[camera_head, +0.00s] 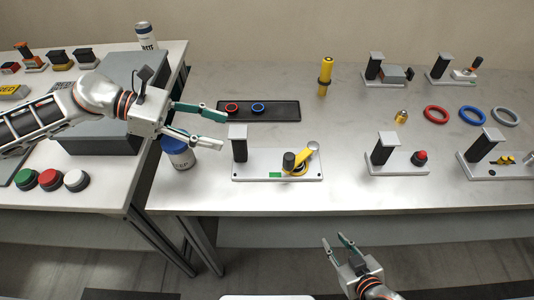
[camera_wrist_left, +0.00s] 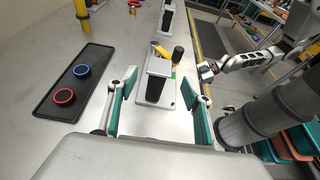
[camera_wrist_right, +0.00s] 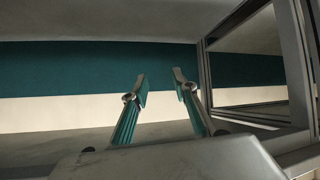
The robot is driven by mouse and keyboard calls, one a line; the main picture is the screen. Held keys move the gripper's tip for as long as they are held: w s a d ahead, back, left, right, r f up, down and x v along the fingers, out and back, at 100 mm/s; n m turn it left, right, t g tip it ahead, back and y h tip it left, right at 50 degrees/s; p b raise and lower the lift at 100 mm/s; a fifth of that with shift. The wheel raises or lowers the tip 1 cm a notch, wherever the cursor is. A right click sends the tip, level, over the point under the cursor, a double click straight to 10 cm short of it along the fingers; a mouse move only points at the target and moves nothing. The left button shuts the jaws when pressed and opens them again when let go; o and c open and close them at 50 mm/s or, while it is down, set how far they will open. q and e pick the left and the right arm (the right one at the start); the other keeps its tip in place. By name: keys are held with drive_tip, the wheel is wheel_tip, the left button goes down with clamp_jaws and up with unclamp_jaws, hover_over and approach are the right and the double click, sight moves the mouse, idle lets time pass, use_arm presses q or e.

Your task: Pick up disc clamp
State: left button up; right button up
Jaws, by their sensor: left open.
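A station with a pale base plate (camera_head: 245,171) and a black upright post (camera_head: 239,150) stands near the table's front edge. On it sits a yellow part with a black knob (camera_head: 289,161) and a round grey end; I cannot tell for certain that this is the disc clamp. It also shows ahead in the left wrist view, with the black knob (camera_wrist_left: 178,54). My left gripper (camera_head: 223,126) is open and empty, above the table to the left of this station. My right gripper (camera_head: 334,239) is open and empty, in front of and below the table edge.
A black tray (camera_head: 287,108) holds a red ring and a blue ring. A yellow cylinder (camera_head: 325,76) stands behind. Other post stations and loose rings (camera_head: 472,115) are at right. A blue-lidded can (camera_head: 178,152) stands beneath the left gripper. A grey case (camera_head: 123,70) is at left.

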sight(231, 131)
use_arm(q)
drive_tip(key=x, duration=0.2)
drive_tip(key=p+x, duration=0.1)
drive_tip(key=x, duration=0.1)
drive_tip(key=shift+w+d+f, duration=0.1)
drive_tip(key=shift+d+f, duration=0.05)
drive_tip(key=shift+f, duration=0.15)
use_arm(e)
drive_tip(key=shift+w+r, duration=0.25)
drive_tip(key=shift+r, duration=0.4)
drive_tip(key=shift+w+r, duration=0.2)
drive_tip(key=shift+r, duration=0.4)
use_arm(q)
clamp_jaws()
drive_tip(key=shift+r, duration=0.1)
use_arm(e)
drive_tip(key=shift+s+f, duration=0.15)
drive_tip(key=shift+f, duration=0.15)
